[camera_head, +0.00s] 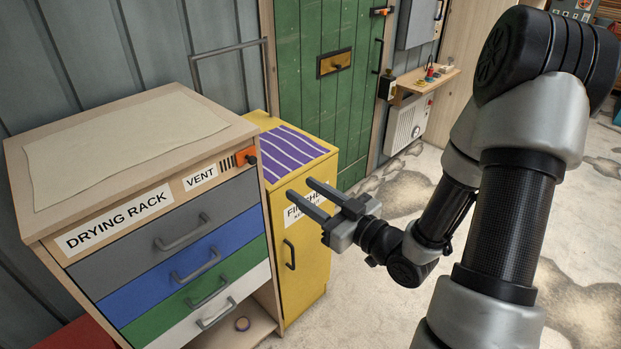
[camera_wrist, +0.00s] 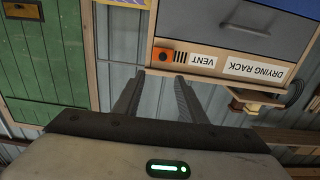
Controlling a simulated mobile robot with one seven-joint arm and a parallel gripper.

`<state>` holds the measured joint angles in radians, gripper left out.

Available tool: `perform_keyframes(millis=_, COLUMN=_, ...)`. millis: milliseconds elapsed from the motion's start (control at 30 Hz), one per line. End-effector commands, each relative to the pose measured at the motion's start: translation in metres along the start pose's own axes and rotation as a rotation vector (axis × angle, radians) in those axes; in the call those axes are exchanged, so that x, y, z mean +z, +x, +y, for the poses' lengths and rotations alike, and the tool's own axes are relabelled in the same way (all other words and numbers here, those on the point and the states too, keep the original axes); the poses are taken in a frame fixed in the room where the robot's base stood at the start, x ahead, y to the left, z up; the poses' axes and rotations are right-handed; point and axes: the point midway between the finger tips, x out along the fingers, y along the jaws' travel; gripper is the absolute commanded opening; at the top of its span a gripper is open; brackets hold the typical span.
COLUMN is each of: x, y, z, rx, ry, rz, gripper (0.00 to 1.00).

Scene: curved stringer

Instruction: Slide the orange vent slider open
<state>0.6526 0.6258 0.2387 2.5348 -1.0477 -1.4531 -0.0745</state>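The orange vent slider (camera_head: 246,156) sits at the right end of the drying rack's top front strip, beside dark vent slots (camera_head: 228,162) and the VENT label (camera_head: 200,178). In the wrist view, which looks upside down, the slider (camera_wrist: 163,55) is just beyond the fingertips, with the slots (camera_wrist: 180,58) to its right. My gripper (camera_head: 300,188) is open and empty, with a clear gap between its fingers. In the head view it is to the right of and below the slider, apart from it, in front of the yellow cabinet. It also shows in the wrist view (camera_wrist: 158,76).
The drying rack (camera_head: 224,143) has several coloured drawers with handles below the strip. A yellow cabinet (camera_head: 318,232) with a purple striped top stands right beside it. A green door (camera_head: 320,95) is behind. The floor (camera_head: 375,290) in front of the cabinet is open.

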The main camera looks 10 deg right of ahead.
Motion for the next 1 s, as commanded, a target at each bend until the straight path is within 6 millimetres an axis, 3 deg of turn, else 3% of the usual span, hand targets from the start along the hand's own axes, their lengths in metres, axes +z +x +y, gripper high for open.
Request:
perform_keyframes(millis=767, x=0.0, y=-0.009, z=-0.002, rx=0.003, ry=-0.002, rz=-0.001, gripper=0.38)
perform_keyframes(millis=867, x=0.003, y=-0.005, z=0.0, rx=0.006, ry=-0.03, rz=-0.042, gripper=0.38)
perform_keyframes(millis=1000, x=0.011, y=0.005, z=0.019, rx=0.045, ry=-0.147, rz=-0.23, gripper=0.38)
